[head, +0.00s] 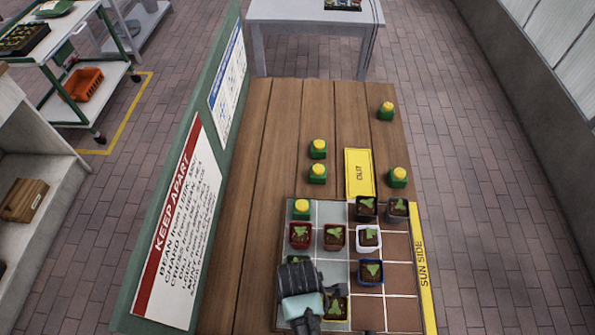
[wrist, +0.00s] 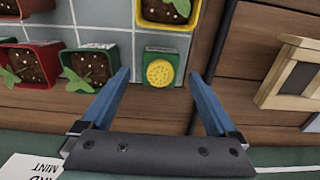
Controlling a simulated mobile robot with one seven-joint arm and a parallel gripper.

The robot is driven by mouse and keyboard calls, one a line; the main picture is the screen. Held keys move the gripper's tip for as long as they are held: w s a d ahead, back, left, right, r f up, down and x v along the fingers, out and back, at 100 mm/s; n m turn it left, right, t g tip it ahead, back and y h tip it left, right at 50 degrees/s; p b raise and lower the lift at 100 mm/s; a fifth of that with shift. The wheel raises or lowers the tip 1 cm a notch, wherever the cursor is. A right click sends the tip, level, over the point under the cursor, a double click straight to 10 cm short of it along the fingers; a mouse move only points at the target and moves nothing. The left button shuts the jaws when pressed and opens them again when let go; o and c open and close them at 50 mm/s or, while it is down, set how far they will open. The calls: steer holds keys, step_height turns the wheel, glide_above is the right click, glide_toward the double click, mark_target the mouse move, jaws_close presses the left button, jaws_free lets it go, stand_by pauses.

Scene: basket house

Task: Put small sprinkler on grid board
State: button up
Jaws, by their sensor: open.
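The small sprinklers are green blocks with yellow tops. In the head view, one stands on the grid board's (head: 334,212) far left tile (head: 301,208). Others stand on the wood: two left of the OUT card (head: 318,149) (head: 317,173), one right of it (head: 398,177), and one at the far right (head: 387,111). My gripper (head: 303,305) is over the board's near left part, its fingers not clear there. In the wrist view, my gripper (wrist: 168,78) is open and empty. A sprinkler (wrist: 161,70) shows between and beyond its fingertips, at the tiles' edge.
Potted seedlings (head: 335,237) fill several board squares; some brown squares on the right are bare. A yellow OUT card (head: 359,173) lies beyond the board. A green sign wall (head: 190,190) borders the table's left. A wooden frame (wrist: 290,75) shows at right in the wrist view.

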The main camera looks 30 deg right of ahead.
step_height(320, 180, up, 8)
steer(key=shift+f, duration=0.2)
steer(key=w+d+r+m+t+h, duration=0.2)
steer(key=w+r+t, duration=0.4)
steer(key=w+r, duration=0.7)
steer(key=w+a+r+m+t, duration=0.2)
steer(key=w+r+t, duration=0.3)
steer(key=r, duration=0.6)
steer(key=w+a+r+m+t, duration=0.1)
steer(key=w+r+m+t, duration=0.15)
steer(key=w+r, duration=0.65)
steer(key=s+a+r+m+t, duration=0.1)
steer(key=s+a+r+t, duration=0.15)
steer(key=r, duration=0.75)
steer(key=s+a+r+t, duration=0.15)
steer(key=r+t, duration=0.25)
steer(key=r, duration=0.5)
steer(key=s+a+r+m+t+y, duration=0.1)
steer(key=s+a+r+m+t, duration=0.1)
steer(key=s+r, duration=0.4)
steer(key=s+a+r+m+t+y, duration=0.1)
steer(key=s+r+t, duration=0.4)
steer(key=r, duration=0.8)
steer(key=shift+s+a+m, duration=0.35)
steer(key=shift+s+a, duration=0.25)
steer(key=shift+a, duration=0.1)
